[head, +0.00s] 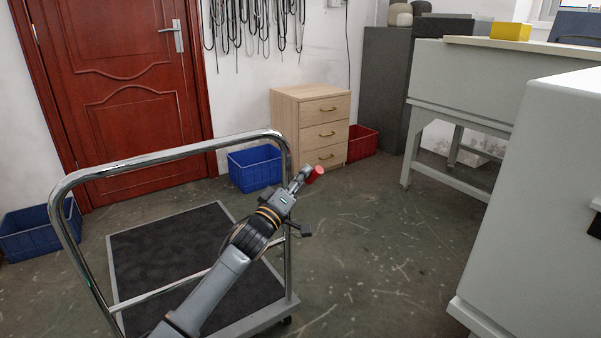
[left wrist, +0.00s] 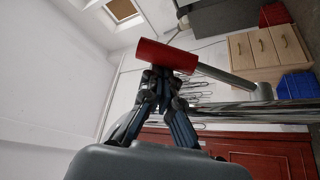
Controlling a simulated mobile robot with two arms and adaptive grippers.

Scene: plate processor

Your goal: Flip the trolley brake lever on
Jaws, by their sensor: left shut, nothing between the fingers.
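The trolley (head: 265,318) has a dark platform and a chrome push handle (head: 160,152), in the head view. The brake lever has a red grip (head: 316,173) beside the handle's right upright. In the left wrist view, the red grip (left wrist: 163,55) sits on a grey rod (left wrist: 225,78) running to a hub by the chrome bar (left wrist: 270,113). My left gripper (head: 301,178) is shut and empty, its fingertips (left wrist: 163,78) right at the red grip. Whether they touch it, I cannot tell. My right gripper is not in view.
Blue crates (head: 255,168) and (head: 38,230) stand on the floor beyond the trolley. A wooden drawer cabinet (head: 312,125) and a red crate (head: 362,142) are at the back. A white cabinet (head: 535,210) stands at right. Floor between trolley and cabinet is clear.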

